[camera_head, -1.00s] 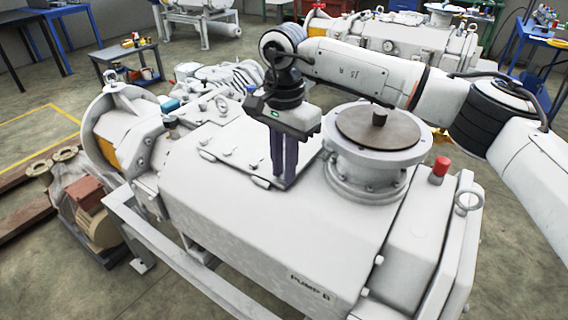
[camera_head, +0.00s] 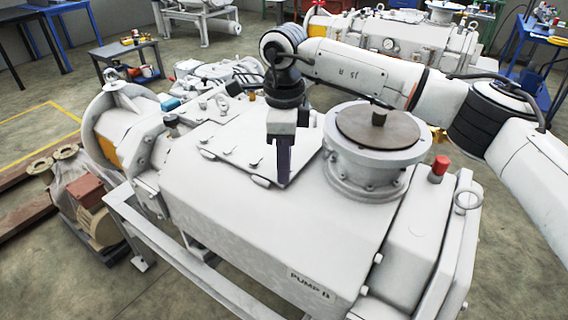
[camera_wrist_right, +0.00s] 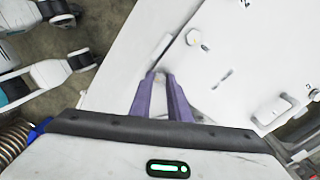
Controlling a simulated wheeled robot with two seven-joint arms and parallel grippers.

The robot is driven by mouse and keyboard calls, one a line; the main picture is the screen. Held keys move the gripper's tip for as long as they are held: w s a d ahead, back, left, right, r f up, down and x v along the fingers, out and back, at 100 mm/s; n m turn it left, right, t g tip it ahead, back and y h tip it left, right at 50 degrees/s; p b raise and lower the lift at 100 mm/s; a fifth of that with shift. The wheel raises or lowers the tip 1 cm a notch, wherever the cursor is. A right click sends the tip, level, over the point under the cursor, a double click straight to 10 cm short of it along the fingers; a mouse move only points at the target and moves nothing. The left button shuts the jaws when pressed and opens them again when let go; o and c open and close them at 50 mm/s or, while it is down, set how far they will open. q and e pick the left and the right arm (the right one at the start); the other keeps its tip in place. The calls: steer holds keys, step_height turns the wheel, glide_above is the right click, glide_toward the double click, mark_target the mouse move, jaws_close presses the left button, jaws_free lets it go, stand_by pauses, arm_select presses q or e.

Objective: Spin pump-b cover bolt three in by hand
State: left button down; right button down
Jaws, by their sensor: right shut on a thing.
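The white pump labelled PUMP B (camera_head: 230,215) fills the middle of the head view. Its flat cover (camera_head: 240,147) lies on the top face, with bolt heads and small tabs around its edge. My right gripper (camera_head: 284,182) points straight down at the cover's near right corner, beside the round flange. In the right wrist view its purple fingers (camera_wrist_right: 161,76) are shut on a small pale bolt at the cover's edge. The bolt is mostly hidden by the fingers; its depth cannot be told. Another bolt (camera_wrist_right: 193,37) shows on the cover there. My left gripper is out of view.
A round flange with a brown disc (camera_head: 378,128) rises close to the right of my right gripper. A red cap (camera_head: 440,166) and a lifting eye (camera_head: 468,201) stand further right. A second pump (camera_head: 400,45) stands behind. The pump's front top is clear.

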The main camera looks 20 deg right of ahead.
steer(key=m, duration=0.7)
steer(key=shift+w+d+r, duration=0.1)
steer(key=shift+r, duration=0.1)
steer(key=m, duration=0.7)
steer(key=shift+r+m, duration=0.1)
steer(key=shift+m, duration=0.2)
steer(key=m, duration=0.6)
steer(key=shift+p, duration=0.4)
steer(key=m, duration=0.5)
steer(key=shift+m, duration=0.4)
steer(key=c, duration=1.7)
jaws_free()
steer(key=shift+o, duration=0.2)
